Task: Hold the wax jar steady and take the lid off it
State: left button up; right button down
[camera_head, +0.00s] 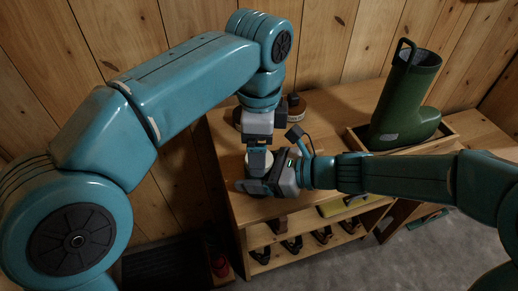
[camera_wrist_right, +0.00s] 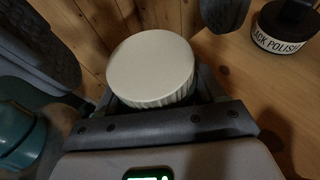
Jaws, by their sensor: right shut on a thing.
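The wax jar's cream lid (camera_wrist_right: 150,66), round with a ribbed side, shows from above in the right wrist view. The jar's body below it is hidden by my right gripper. In the head view only a pale piece of the lid (camera_head: 262,164) shows between the grippers. My right gripper (camera_head: 262,186) is low at the bench's left end, shut on the jar. My left gripper (camera_head: 258,158) points down from above at the lid. In the right wrist view its two dark finger pads stand wide apart on either side of the lid, open, with gaps to it.
A black polish jar (camera_wrist_right: 284,38) stands behind on the wooden bench (camera_head: 335,112). A green boot (camera_head: 402,100) stands in a wooden tray (camera_head: 450,131) to the right. Shelves below hold several dark items. A plank wall rises close behind.

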pick_arm(q)
notch_tip(320, 180, up, 6)
jog(key=shift+f, duration=0.1)
jog(key=shift+c, duration=0.3)
jog(key=shift+f, duration=3.8)
jog(key=c, duration=1.1)
jog(key=o, duration=1.2)
jog(key=shift+c, duration=0.2)
jog(key=shift+r, duration=2.25)
pick_arm(e)
jog(key=shift+c, duration=0.2)
grip_release()
